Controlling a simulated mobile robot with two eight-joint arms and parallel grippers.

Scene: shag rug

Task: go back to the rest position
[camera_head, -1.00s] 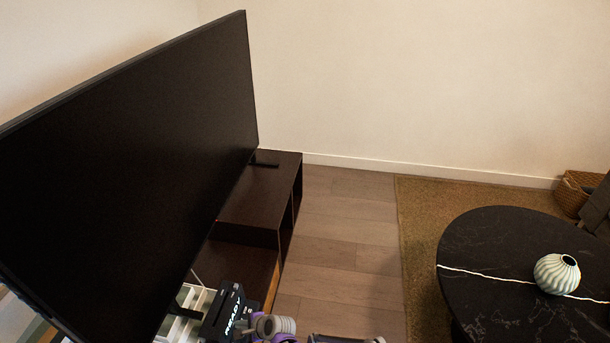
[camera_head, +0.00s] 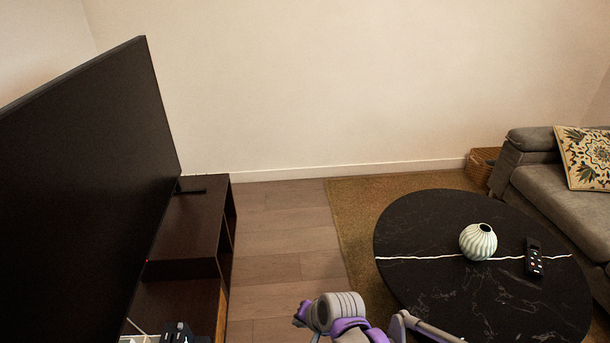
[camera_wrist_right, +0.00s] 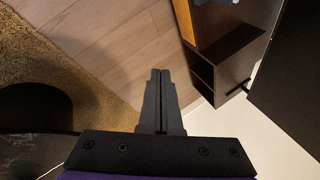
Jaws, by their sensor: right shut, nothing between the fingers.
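My right gripper (camera_wrist_right: 160,80) shows in the right wrist view with its two dark fingers together and nothing between them. It is over the wood floor, between the rug and the TV stand, touching nothing that I can see. In the head view, grey and purple links of my own arm show at the bottom middle; the fingers cannot be made out there. My left gripper is in neither view.
A large TV (camera_head: 90,200) stands on a dark low TV stand (camera_head: 190,230) at left. A round black table (camera_head: 450,300) at right carries a ribbed vase (camera_head: 478,242) and a remote (camera_head: 534,258). A grey sofa (camera_head: 560,205) stands behind it. Wood floor (camera_head: 285,235) between is clear.

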